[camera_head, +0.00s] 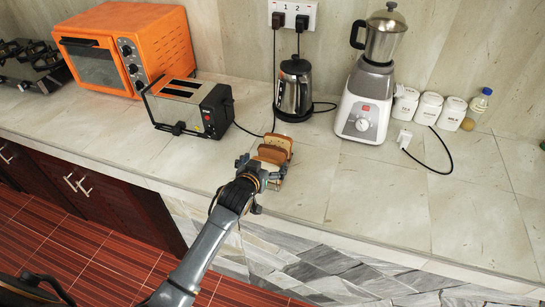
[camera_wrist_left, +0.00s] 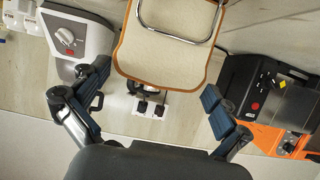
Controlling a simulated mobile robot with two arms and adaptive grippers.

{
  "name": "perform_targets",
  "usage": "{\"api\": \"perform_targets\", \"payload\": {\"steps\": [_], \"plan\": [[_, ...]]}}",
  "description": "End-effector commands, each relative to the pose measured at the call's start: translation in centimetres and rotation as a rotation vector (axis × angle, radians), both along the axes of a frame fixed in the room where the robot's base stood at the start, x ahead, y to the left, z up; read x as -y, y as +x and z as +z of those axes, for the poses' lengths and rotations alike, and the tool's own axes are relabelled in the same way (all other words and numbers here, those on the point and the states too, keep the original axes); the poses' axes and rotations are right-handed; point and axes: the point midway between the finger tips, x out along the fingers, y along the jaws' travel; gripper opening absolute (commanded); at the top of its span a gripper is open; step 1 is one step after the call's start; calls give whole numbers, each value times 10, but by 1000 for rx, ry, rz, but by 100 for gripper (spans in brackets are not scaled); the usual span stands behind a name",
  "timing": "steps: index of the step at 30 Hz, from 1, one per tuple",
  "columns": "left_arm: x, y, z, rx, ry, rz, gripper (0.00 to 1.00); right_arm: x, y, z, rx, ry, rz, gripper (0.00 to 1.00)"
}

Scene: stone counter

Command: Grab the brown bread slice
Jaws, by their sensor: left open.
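Bread slices with brown crusts (camera_head: 277,141) stand upright in a small rack near the counter's front edge in the head view. In the left wrist view, one slice (camera_wrist_left: 160,58) shows a pale face and a brown crust, with a metal wire loop of the rack across it. My left gripper (camera_head: 262,172) is just in front of the slices and partly hides them. In the left wrist view, its two fingers (camera_wrist_left: 156,103) are spread wide with nothing between the tips; the slice lies just beyond them. My right gripper is not in view.
A black and silver toaster (camera_head: 189,106) stands left of the bread, and an orange oven (camera_head: 127,50) farther left. A kettle (camera_head: 293,89) stands behind, and a white blender (camera_head: 366,100) to the right. Canisters (camera_head: 428,107) are farther right. The front right counter is clear.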

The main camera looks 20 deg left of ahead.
Motion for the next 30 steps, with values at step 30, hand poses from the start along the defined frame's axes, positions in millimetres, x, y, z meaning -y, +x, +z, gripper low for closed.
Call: {"api": "perform_targets", "payload": {"steps": [30], "plan": [[3, 50, -13, 0, 0, 0, 71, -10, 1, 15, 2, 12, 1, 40]]}}
